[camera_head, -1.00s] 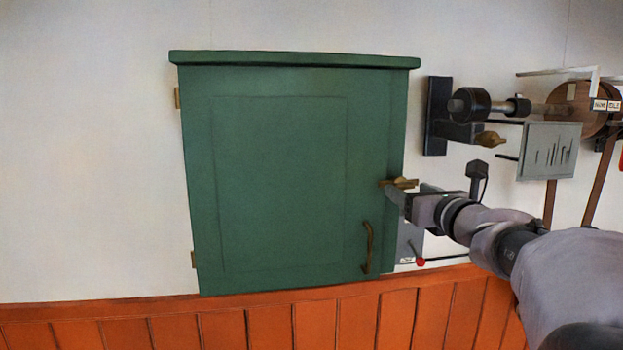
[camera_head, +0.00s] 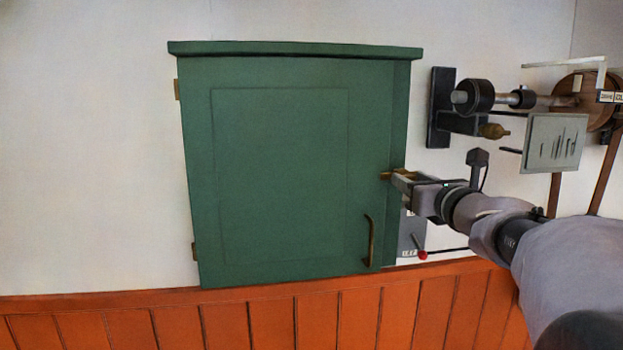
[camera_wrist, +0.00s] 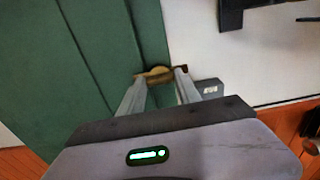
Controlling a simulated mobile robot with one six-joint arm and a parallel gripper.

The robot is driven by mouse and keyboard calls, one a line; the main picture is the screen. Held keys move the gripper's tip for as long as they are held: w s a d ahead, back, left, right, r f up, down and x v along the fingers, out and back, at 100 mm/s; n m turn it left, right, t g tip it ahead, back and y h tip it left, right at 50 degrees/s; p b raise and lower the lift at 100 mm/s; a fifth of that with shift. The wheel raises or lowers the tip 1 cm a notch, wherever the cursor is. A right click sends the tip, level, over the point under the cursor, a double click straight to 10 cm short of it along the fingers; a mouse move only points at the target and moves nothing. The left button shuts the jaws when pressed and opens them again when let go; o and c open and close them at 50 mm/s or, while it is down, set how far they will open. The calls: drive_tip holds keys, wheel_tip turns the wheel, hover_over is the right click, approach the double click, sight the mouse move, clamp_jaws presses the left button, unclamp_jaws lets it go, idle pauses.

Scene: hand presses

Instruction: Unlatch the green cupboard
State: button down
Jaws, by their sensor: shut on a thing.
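The green cupboard (camera_head: 278,180) hangs on the wall with its door closed; its door also fills the left of the wrist view (camera_wrist: 100,45). A brass latch (camera_head: 386,176) sits at the door's right edge, above the curved door handle (camera_head: 371,242). My gripper (camera_head: 394,177) reaches it from the right. In the wrist view the two fingertips (camera_wrist: 160,76) are at either side of the brass latch (camera_wrist: 158,73), shut on it. The latch bar lies about level. The fingers hide part of the latch in the head view.
Hinges (camera_head: 194,251) are on the cupboard's left side. Right of it are a dark wall bracket with a shaft (camera_head: 441,110), a grey panel (camera_head: 553,142) and a grey box with a red-knobbed lever (camera_head: 423,254). Orange panelling (camera_head: 280,318) runs below. The wall at left is bare.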

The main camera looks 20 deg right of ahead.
drive_tip(key=shift+f, duration=0.1)
drive_tip(key=n+b, duration=1.7)
drive_tip(key=b, duration=0.1)
drive_tip(key=shift+a+n, duration=0.1)
drive_tip(key=shift+n, duration=0.3)
drive_tip(key=shift+r, duration=0.25)
drive_tip(key=c, duration=1.1)
unclamp_jaws()
drive_tip(key=shift+c, duration=0.2)
drive_tip(key=o, duration=0.3)
drive_tip(key=shift+w+f, duration=0.15)
drive_tip(key=shift+w, duration=0.1)
drive_tip(key=shift+s+f, duration=0.1)
